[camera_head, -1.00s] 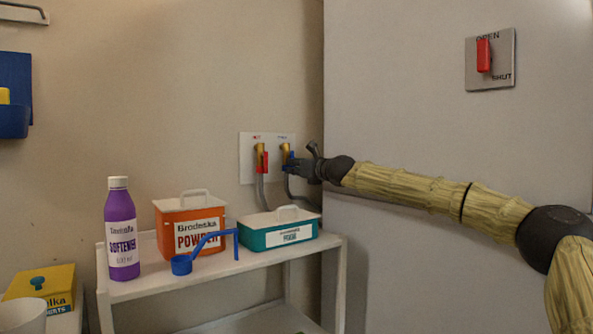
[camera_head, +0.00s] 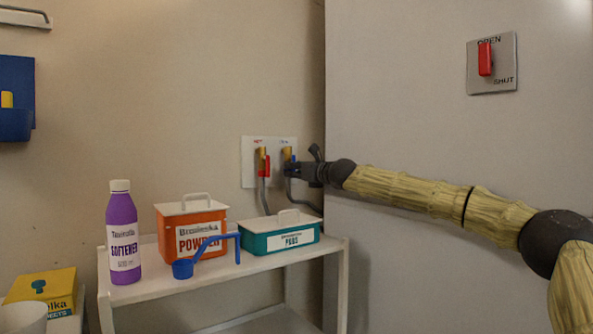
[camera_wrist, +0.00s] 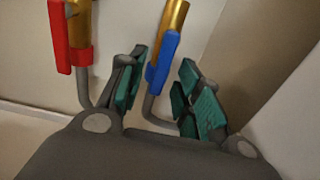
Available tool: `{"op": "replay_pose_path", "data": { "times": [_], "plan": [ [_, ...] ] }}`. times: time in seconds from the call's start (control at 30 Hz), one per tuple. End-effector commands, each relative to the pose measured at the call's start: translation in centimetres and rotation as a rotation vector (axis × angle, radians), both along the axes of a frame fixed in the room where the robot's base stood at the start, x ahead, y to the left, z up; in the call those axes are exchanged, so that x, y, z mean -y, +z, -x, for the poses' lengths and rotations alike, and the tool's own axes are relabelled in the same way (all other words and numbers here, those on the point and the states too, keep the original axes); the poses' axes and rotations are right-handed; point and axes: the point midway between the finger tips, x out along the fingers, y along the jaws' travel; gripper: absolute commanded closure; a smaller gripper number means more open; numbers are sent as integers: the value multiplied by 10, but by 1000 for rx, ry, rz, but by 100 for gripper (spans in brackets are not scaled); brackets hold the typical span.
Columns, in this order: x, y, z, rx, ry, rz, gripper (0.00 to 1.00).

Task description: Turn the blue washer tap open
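The blue washer tap is a blue lever (camera_wrist: 163,62) on a brass pipe, seen in the wrist view at top centre. It lies along the pipe, slightly tilted. In the head view the blue lever (camera_head: 294,158) is small and partly hidden by my gripper (camera_head: 291,169). In the wrist view my gripper (camera_wrist: 163,70) is open. Its teal-padded fingers stand on either side of the lever's lower end, with gaps visible on both sides. The left finger is nearer to the lever than the right one.
A red tap lever (camera_wrist: 59,37) is close on the left. A grey panel is at right, with a red switch (camera_head: 485,59).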

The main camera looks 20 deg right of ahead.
Motion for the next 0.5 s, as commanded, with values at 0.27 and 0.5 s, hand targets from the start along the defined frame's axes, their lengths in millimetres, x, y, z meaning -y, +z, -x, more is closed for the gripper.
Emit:
{"op": "replay_pose_path", "data": {
  "times": [0.27, 0.5],
  "plan": [
    [-1, 9, 0, -1, 1, 1, 66],
    [0, 28, 0, 0, 0, 0, 66]
  ]
}}
